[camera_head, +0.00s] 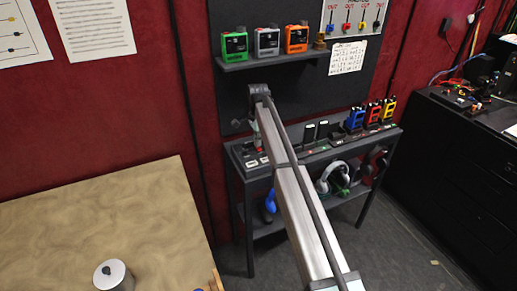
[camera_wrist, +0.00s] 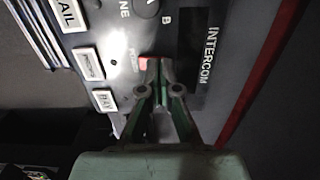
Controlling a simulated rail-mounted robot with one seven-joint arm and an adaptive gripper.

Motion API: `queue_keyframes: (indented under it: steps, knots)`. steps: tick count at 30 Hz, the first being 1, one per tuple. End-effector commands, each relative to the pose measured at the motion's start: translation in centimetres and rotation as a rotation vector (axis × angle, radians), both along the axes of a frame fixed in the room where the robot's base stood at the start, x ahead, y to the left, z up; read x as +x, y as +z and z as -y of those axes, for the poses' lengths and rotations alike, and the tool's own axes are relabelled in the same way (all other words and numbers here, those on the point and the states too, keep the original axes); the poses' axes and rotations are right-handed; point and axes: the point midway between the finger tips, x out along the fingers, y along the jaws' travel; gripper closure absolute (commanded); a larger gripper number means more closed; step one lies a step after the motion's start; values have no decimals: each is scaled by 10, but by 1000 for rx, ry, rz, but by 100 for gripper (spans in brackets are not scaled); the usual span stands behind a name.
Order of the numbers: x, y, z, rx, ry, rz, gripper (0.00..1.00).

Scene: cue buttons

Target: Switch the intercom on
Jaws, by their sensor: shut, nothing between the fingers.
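In the wrist view, a dark panel with the white word INTERCOM (camera_wrist: 210,55) fills the upper part. A small red button (camera_wrist: 144,62) sits on the panel beside a dark rectangular display (camera_wrist: 187,52). My gripper (camera_wrist: 157,64) is shut and empty.
On the rack stand blue (camera_head: 355,118), red and yellow radios, with headphones (camera_head: 328,178) below. A shelf (camera_head: 275,60) with several coloured boxes hangs above. A wooden table (camera_head: 110,220) is at left.

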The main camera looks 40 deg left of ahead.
Motion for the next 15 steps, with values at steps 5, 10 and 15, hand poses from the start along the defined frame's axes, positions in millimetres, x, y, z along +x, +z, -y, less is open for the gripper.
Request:
queue_keyframes:
  steps: [5,10,15]
  knots:
    - [0,-3,0,0,0,0,100]
    - [0,-5,0,0,0,0,100]
    - [0,-7,0,0,0,0,100]
